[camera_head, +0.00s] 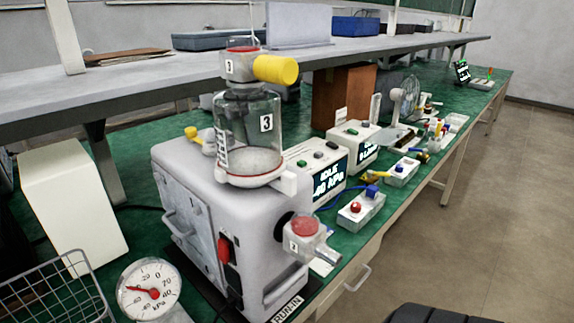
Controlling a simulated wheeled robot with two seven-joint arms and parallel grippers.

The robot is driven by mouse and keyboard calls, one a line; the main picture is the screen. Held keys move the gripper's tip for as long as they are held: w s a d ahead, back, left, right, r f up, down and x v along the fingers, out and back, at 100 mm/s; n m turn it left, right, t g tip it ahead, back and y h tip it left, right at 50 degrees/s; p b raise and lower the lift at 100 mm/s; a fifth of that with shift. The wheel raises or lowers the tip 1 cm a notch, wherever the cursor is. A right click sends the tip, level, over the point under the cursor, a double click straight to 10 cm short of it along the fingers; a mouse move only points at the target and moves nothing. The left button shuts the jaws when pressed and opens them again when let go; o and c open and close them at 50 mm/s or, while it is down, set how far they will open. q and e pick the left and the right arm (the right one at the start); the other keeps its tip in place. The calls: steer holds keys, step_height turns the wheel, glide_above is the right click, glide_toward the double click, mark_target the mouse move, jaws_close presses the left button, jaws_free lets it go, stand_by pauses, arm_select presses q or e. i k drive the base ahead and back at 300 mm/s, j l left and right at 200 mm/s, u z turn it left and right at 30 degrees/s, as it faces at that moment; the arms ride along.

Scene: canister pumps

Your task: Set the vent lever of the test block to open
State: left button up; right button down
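No part is plainly marked as the test block, and I cannot tell which lever is its vent lever. A large grey machine (185,165) stands at the front of the green bench. A clear canister (248,135) labelled 3 stands on it. Above the canister is a red-topped block (240,65) with a thick yellow knob (277,69) pointing right. A small yellow lever (191,132) sits on the machine's back left. Another red-topped block (304,235) juts from its right side. Small yellow levers (371,177) also show by the grey boxes beyond. Neither gripper is in view.
A dial gauge (150,290) and wire basket (55,290) are at front left, beside a cream box (70,215). Two display units (318,168) and small button boxes (361,211) line the bench. A grey shelf (130,85) overhangs the back.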

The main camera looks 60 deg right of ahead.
mark_target(371, 173)
steer(key=z, duration=2.45)
